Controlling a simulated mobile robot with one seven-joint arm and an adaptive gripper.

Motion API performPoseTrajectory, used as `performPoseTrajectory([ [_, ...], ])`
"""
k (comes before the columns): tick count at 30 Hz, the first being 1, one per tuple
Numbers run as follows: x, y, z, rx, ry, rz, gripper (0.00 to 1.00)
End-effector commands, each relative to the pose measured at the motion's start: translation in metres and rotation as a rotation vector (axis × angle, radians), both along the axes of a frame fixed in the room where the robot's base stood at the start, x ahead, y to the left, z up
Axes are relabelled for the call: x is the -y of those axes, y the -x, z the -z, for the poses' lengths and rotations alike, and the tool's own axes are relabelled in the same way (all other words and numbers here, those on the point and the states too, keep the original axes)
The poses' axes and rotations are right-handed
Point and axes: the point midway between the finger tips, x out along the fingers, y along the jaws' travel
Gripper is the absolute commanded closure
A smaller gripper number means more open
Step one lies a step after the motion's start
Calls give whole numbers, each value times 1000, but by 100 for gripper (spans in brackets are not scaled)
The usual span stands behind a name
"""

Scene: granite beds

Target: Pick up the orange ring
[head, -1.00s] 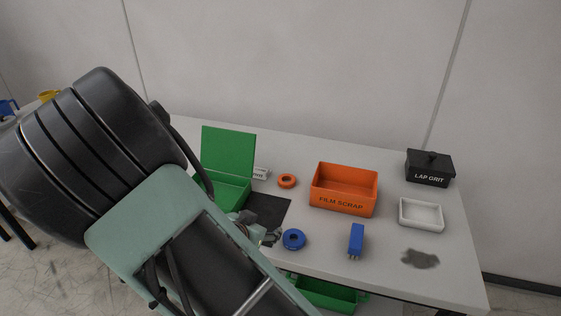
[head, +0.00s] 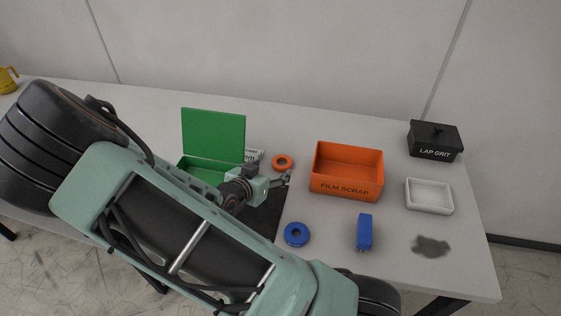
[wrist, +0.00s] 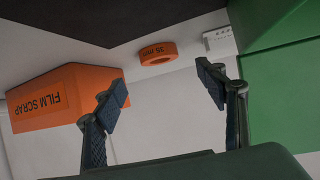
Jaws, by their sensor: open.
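The orange ring (head: 282,162) lies flat on the grey table, between the open green box and the orange bin. In the wrist view the ring (wrist: 157,53) shows ahead of the fingers, its side marked "35 mm". My gripper (head: 286,179) is just in front of the ring in the head view, apart from it. In the wrist view my gripper (wrist: 164,88) has its two fingers spread wide with nothing between them. The ring appears beyond the gap between the fingertips.
The green box (head: 213,133) with raised lid stands left of the ring, a white labelled box (head: 254,156) beside it. The orange FILM SCRAP bin (head: 346,188) is to the right.

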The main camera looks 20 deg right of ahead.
Motion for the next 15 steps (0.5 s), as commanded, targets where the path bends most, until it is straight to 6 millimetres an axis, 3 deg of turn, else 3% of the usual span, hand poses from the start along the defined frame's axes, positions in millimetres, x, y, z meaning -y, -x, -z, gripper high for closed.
performPoseTrajectory([
  [15, 39, -36, 27, -2, 0, 3, 34],
])
